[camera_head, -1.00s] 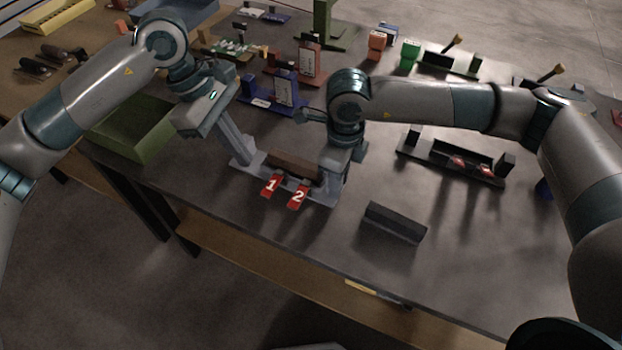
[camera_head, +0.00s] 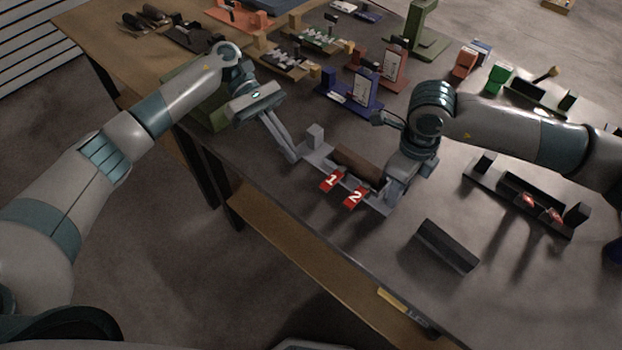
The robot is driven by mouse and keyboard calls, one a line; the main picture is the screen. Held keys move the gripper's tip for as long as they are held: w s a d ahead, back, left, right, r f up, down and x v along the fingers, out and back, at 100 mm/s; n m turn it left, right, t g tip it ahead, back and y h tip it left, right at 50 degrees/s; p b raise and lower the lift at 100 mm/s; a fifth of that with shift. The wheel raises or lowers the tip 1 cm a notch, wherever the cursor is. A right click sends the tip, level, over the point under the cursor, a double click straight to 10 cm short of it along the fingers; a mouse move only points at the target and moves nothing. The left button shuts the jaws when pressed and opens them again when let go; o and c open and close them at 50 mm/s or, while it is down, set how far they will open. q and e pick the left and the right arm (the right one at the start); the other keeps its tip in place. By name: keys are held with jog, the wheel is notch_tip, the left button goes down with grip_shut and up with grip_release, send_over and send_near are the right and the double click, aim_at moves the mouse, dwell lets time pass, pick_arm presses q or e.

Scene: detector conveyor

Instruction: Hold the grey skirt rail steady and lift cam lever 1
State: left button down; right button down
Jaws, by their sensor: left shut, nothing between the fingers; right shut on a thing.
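The grey skirt rail (camera_head: 374,202) lies on the dark table, with a brown block (camera_head: 358,163) along it and a grey post (camera_head: 316,136) at its left end. Red cam lever 1 (camera_head: 331,180) and red cam lever 2 (camera_head: 356,196) stick out low from its front edge. My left gripper (camera_head: 292,154) is shut and empty, its fingertips beside the rail's left end; I cannot tell whether they touch it. My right gripper (camera_head: 393,190) is shut on the rail's right end, which it partly hides.
A dark block (camera_head: 448,246) lies right of the rail near the table's front edge. A black fixture with red levers (camera_head: 492,178) stands further right. A blue fixture (camera_head: 340,97) stands behind, and a green bin (camera_head: 212,112) is partly behind my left arm.

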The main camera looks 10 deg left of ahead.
aim_at(311, 190)
pick_arm(q)
jog(key=shift+w+a+f+h, duration=0.25)
jog(key=shift+a+f+h, duration=0.3)
jog(key=shift+h, duration=0.1)
jog(key=shift+w+a+f+h, duration=0.25)
jog(key=shift+a+f+h, duration=0.2)
jog(key=shift+a+h, duration=0.15)
jog(key=shift+s+d, duration=0.1)
jog(key=shift+d, duration=0.05)
jog(key=x, duration=0.9)
jog(key=shift+s+d+f, duration=0.1)
jog(key=shift+s+d, duration=0.15)
